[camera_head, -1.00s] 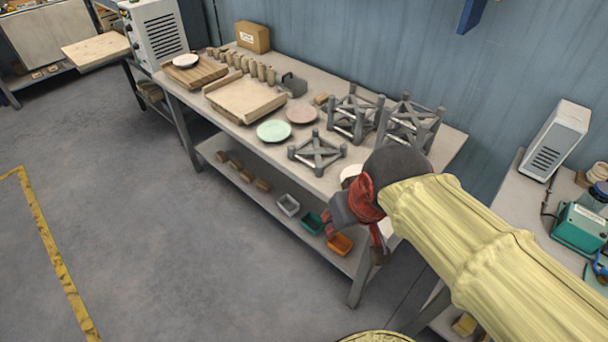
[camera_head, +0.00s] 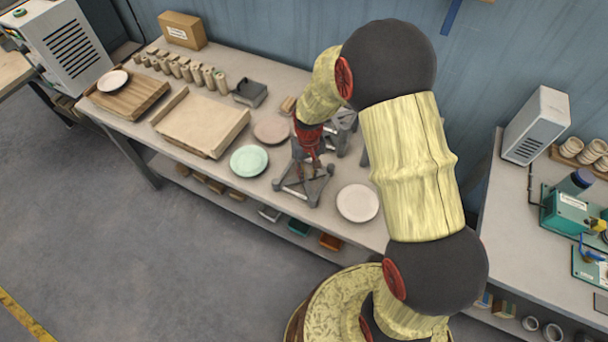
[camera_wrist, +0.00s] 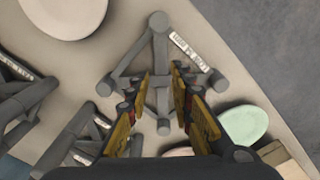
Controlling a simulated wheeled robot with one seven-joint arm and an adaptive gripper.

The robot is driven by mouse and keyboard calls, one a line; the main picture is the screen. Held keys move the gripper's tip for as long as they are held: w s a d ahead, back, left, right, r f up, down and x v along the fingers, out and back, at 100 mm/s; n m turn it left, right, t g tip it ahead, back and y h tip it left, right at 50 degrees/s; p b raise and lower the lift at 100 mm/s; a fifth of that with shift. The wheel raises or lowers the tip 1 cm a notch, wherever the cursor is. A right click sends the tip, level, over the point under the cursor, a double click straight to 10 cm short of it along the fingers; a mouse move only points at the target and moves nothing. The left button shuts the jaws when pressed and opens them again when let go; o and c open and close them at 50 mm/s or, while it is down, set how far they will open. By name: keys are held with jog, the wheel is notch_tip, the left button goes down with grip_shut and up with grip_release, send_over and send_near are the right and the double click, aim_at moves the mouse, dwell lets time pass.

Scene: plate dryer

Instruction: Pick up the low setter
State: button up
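The low setter (camera_head: 291,186) is a low grey frame with crossed bars and short round posts, standing on the table. In the wrist view the low setter (camera_wrist: 159,50) fills the middle, with a white label on one bar. My gripper (camera_head: 306,160) points down over it in the head view. In the wrist view my gripper (camera_wrist: 162,82) is open, its two fingers on either side of the setter's middle bar. I cannot tell whether the fingers touch it. Part of the setter is hidden behind the gripper.
A white plate (camera_head: 357,203) stands right of the setter, a mint plate (camera_head: 249,161) left, and a pinkish plate (camera_head: 271,131) behind left. Taller grey setters (camera_head: 345,122) stand behind, mostly hidden by my arm. A cardboard box (camera_head: 183,30) is at the back left.

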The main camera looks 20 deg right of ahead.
aim_at(307, 186)
notch_tip(307, 186, down, 8)
jog(key=shift+s+a+r+b, duration=0.15)
jog(key=shift+r+b, duration=0.1)
jog(key=shift+b, duration=0.3)
jog(key=shift+c, duration=0.4)
jog(key=shift+r, duration=0.1)
grip_shut()
